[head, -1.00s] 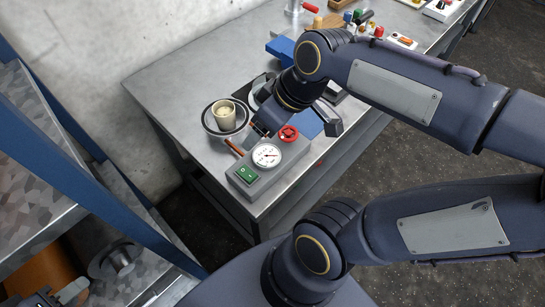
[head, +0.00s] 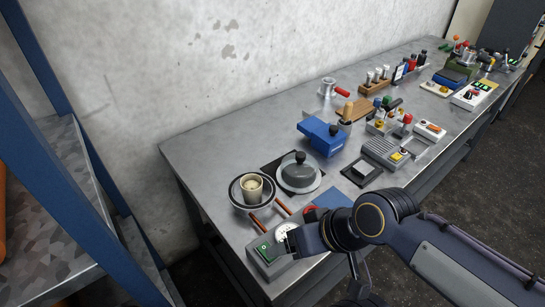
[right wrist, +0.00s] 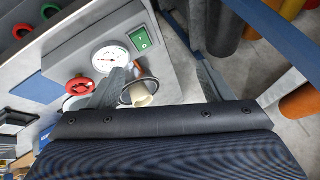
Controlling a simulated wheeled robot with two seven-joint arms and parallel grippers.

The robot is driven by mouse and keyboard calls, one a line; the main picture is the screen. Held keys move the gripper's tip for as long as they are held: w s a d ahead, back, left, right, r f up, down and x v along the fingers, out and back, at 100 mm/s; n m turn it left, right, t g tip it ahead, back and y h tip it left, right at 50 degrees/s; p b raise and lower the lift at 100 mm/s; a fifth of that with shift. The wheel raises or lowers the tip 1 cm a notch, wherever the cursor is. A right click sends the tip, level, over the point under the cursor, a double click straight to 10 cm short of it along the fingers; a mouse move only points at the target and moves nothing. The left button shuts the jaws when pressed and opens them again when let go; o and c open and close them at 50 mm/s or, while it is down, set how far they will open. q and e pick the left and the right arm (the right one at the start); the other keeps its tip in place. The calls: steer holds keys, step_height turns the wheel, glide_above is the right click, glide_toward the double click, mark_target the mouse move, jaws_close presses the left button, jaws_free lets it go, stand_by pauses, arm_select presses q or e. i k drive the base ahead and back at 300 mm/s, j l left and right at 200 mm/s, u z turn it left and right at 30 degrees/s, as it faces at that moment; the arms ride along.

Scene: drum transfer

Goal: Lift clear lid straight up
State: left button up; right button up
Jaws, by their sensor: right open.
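The clear lid (head: 298,171) is a greyish see-through dome with a black knob, resting on a round pale base on a dark mat. My left gripper is not in view.
The beige cup (head: 252,188) stands in a dark-rimmed dish left of the lid. The gauge box (head: 266,262) has a green switch. Two brown-red handles (head: 283,206) lie behind it. A blue block (head: 323,136) stands behind the lid. A blue-posted shelf (head: 75,180) is at left.

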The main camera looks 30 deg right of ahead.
mark_target(299, 172)
steer(key=k+j+u, duration=0.15)
steer(key=k+u, duration=0.25)
steer(key=k, duration=0.25)
steer(key=l+u, duration=0.4)
steer(key=k+l+u, duration=0.1)
steer(key=u, duration=0.3)
steer(key=k+l+u, duration=0.15)
steer(key=l+u, duration=0.25)
steer(key=k+l, duration=0.1)
steer(key=l, duration=0.3)
steer(key=k+l, duration=0.1)
steer(key=l, duration=0.35)
steer(key=k+l, duration=0.1)
steer(key=l, duration=0.3)
steer(key=k+l, duration=0.1)
steer(key=l, duration=0.35)
